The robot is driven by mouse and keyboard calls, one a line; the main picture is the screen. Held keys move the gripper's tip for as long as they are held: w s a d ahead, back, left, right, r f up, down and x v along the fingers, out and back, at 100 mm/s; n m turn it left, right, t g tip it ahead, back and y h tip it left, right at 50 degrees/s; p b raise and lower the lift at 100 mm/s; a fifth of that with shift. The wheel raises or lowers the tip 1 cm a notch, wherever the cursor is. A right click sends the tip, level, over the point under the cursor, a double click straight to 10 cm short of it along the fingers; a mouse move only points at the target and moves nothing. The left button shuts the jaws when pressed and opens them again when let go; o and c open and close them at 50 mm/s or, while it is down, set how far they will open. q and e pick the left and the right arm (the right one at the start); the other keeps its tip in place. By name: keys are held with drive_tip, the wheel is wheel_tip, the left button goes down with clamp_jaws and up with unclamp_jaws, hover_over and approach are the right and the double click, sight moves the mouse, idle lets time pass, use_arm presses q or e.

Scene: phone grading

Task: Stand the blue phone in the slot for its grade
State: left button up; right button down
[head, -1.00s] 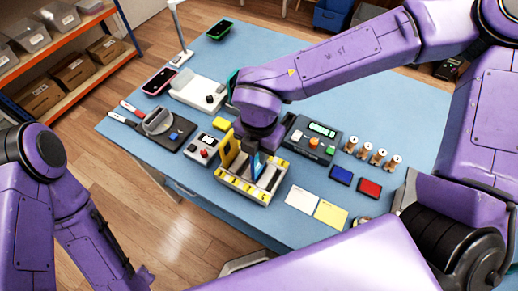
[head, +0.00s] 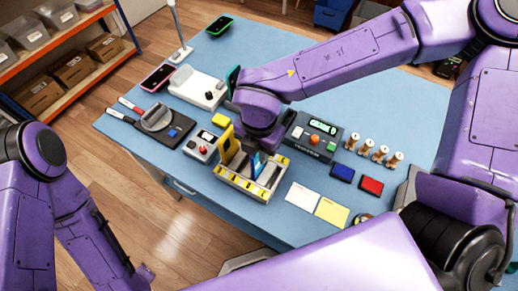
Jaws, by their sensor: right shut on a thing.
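The blue phone (head: 257,163) is upright and slightly tilted, its lower part among the dividers of a pale slotted rack (head: 236,190) with yellow labels. I cannot tell whether its bottom edge touches the slot floor. My right gripper (head: 256,151) is shut on the phone from above; its fingers are mostly hidden by the wrist. The dark grading box (head: 311,139) behind and right of the rack has a lit green display reading "GRADE" and a last character that is hard to read. My left arm is at the left, but its gripper is out of frame.
A yellow upright piece (head: 226,145) stands close to the rack's left. A grey control box (head: 200,146) is beside it. White (head: 301,198) and yellow (head: 331,212) cards lie right of the rack. A pink-edged phone (head: 158,77) and a green-edged phone (head: 219,25) lie farther back.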

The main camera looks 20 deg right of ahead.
drive_tip(key=shift+f, duration=0.1)
drive_tip(key=shift+f+b, duration=0.35)
drive_tip(key=shift+f, duration=0.05)
idle(0.3)
drive_tip(key=c, duration=0.7)
unclamp_jaws()
drive_tip(key=shift+r, duration=0.15)
drive_tip(key=shift+r+p, duration=0.65)
drive_tip(key=shift+p, duration=0.1)
drive_tip(key=shift+r, duration=0.1)
